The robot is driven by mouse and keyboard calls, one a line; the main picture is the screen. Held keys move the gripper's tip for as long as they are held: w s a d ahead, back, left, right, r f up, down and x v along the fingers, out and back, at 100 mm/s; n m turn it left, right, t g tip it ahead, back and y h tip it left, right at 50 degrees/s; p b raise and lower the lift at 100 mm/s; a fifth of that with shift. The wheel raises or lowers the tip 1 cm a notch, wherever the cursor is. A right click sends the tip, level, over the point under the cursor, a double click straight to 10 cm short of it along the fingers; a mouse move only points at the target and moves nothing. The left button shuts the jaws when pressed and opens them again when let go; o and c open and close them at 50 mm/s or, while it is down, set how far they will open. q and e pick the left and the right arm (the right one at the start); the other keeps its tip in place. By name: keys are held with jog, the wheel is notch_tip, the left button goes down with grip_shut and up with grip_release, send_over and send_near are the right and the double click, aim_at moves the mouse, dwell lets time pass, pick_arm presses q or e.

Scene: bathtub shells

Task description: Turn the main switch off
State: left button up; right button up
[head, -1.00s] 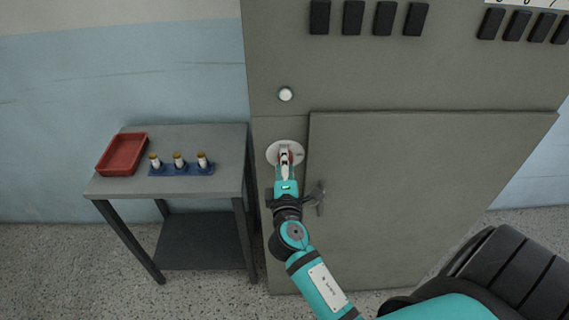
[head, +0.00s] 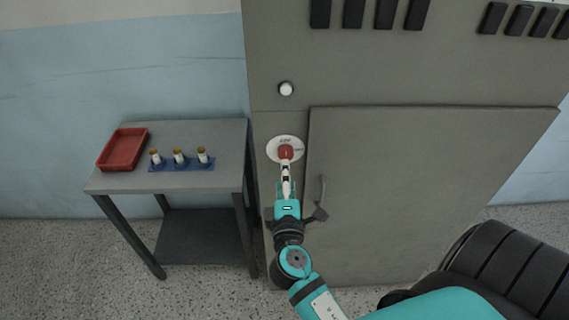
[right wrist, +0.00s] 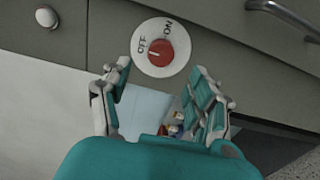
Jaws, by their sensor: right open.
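The main switch is a red knob (head: 286,152) on a round white dial (head: 274,145), on the grey cabinet left of its door. In the right wrist view the red knob (right wrist: 161,52) sits on the dial (right wrist: 150,29), with OFF at its left and ON at its upper right. I cannot tell clearly which label the knob points to. My right gripper (head: 286,173) is just below the knob; the right wrist view shows its fingers (right wrist: 161,72) open and empty, spread on either side below the dial. My left gripper is not in view.
The cabinet door (head: 420,190) has a handle (head: 321,198) close to the right of my gripper. A white button (head: 286,89) is above the dial. A side table (head: 225,150) at left holds a red tray (head: 106,163) and a blue rack (head: 182,167) with several small pieces.

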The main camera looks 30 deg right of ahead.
jog(key=v, duration=0.5)
jog(key=shift+s+a, duration=0.15)
jog(key=shift+s, duration=0.05)
jog(key=a+f+g+y, duration=0.2)
jog(key=a+f, duration=0.1)
jog(key=f, duration=0.7)
jog(key=a+f+g+y, duration=0.1)
jog(key=a+f+y, duration=0.15)
jog(key=f, duration=0.65)
jog(key=s+a+f+g+y, duration=0.1)
jog(key=s+f, duration=0.2)
jog(key=f, duration=0.3)
jog(key=s+a+f+m+g+y, duration=0.1)
jog(key=s+f+g, duration=0.1)
jog(key=f, duration=0.4)
jog(key=s+f+g+y, duration=0.1)
jog(key=s+f, duration=0.2)
jog(key=f, duration=0.3)
jog(key=s+d+f+m+g+y, duration=0.1)
jog(key=s+d+f+m+g, duration=0.1)
jog(key=s+f, duration=0.7)
jog(key=s+d+f+m+g, duration=0.3)
jog(key=s+f, duration=0.6)
jog(key=s, duration=0.8)
jog(key=m+g, duration=0.2)
jog(key=m, duration=0.1)
jog(key=shift+d+f+y, duration=0.15)
jog(key=shift+d+y, duration=0.1)
jog(key=shift+y, duration=0.1)
